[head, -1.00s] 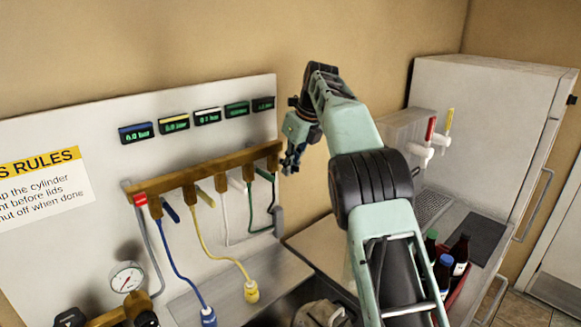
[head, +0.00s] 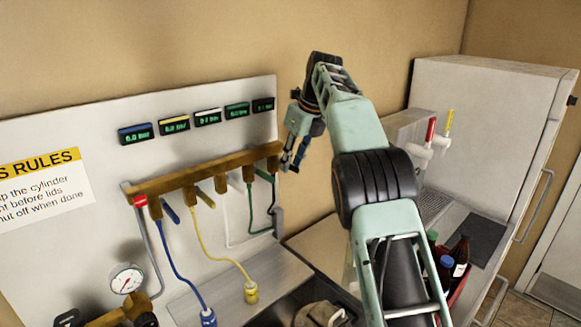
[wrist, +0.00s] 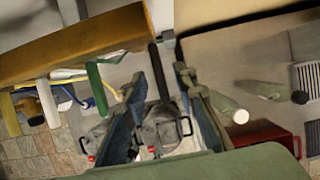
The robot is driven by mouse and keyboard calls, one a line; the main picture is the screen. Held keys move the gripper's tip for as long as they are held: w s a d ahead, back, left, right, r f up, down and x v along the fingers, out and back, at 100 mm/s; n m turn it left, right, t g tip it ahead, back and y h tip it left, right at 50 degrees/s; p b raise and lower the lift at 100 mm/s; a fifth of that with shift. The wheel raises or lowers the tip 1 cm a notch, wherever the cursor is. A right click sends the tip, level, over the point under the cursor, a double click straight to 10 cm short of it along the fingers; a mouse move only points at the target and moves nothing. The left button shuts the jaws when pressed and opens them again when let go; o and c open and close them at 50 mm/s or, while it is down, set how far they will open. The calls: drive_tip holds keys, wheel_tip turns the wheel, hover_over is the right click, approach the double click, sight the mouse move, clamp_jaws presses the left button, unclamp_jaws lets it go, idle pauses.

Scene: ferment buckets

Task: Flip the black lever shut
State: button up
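The black lever (wrist: 158,72) shows in the wrist view as a thin dark bar at the end of the brass manifold (wrist: 75,45). It lies between the two fingers of my gripper (wrist: 159,80), which are apart. I cannot tell whether either finger touches it. In the head view my gripper (head: 291,162) is at the right end of the manifold (head: 205,174) and hides the black lever. The green lever (wrist: 102,88) is beside the left finger in the wrist view, with the white lever (wrist: 47,103) further left.
Digital readouts (head: 207,118) sit on the panel above the manifold. Blue (head: 172,265) and yellow (head: 205,245) hoses hang below it. Bottles (head: 458,255) stand in a red crate at the lower right, near the white cabinet (head: 480,120) with taps.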

drive_tip(key=shift+v, duration=2.6)
